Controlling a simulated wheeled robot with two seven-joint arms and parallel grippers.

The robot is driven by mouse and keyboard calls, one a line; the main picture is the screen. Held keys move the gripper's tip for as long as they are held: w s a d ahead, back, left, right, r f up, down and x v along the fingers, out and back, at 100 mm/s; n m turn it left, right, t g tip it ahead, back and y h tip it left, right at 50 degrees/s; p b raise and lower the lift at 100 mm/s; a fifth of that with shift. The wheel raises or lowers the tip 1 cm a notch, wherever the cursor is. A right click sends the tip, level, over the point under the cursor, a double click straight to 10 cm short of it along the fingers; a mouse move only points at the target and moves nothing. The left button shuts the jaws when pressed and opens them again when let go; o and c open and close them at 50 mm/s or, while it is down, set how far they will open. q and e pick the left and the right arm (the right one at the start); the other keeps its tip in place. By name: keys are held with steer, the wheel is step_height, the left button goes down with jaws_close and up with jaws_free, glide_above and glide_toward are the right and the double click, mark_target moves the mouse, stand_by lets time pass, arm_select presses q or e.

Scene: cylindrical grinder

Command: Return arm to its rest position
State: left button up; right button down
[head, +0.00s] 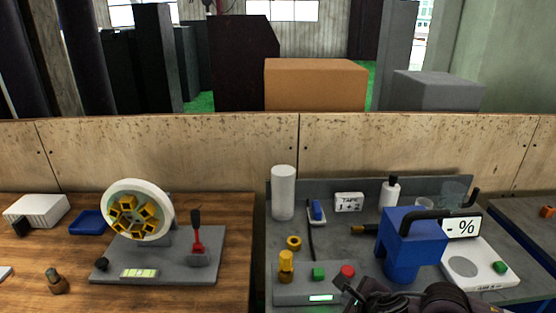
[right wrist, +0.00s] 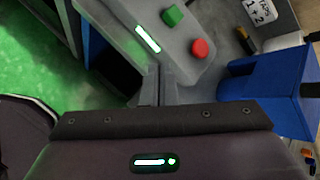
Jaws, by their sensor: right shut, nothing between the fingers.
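My right gripper (head: 346,288) shows at the bottom edge of the head view, right of the middle. It is dark, shut and empty, just right of the control box (head: 308,297) with its green button (head: 319,273) and red button (head: 348,271). The blue block-shaped device (head: 402,250) with a black handle stands just behind and right of it. In the right wrist view, the dark gripper body (right wrist: 160,150) fills the bottom, with the red button (right wrist: 200,48) and green button (right wrist: 172,15) beyond it. My left gripper is not in view.
On the wooden table at left stands a white wheel with yellow parts (head: 138,212) on a grey base with a red lever (head: 198,245). A white cylinder (head: 283,193), a bottle (head: 390,192) and a white scale-like plate (head: 485,262) stand on the grey bench. A low wall runs behind.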

steer(key=s+a+r+m+y, duration=0.1)
steer(key=s+a+r+m, duration=0.15)
steer(key=a+m, duration=0.6)
steer(key=s+a+r+m, duration=0.1)
steer(key=s+a+m, duration=0.25)
steer(key=m, duration=1.05)
steer(key=s+d+f+m+g+h, duration=0.2)
steer(key=s+d+f+m+g, duration=0.15)
steer(key=s+d+m, duration=0.65)
steer(key=s+d+f+m+g+h, duration=0.15)
steer(key=s+d+f+m, duration=0.35)
steer(key=m, duration=0.8)
step_height(320, 180, down, 32)
steer(key=d+g+b, duration=0.1)
steer(key=g+b, duration=0.1)
arm_select(q)
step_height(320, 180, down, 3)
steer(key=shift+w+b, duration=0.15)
steer(key=shift+b, duration=0.35)
arm_select(e)
steer(key=s+d+f, duration=0.1)
steer(key=s+f, duration=0.8)
steer(key=s, duration=0.1)
steer(key=s+d+f+g, duration=0.1)
steer(key=s+d+f, duration=0.1)
steer(key=s+f, duration=0.7)
steer(key=shift+s+d+f, duration=0.2)
steer(key=shift+s+d, duration=0.05)
steer(key=shift+s, duration=0.15)
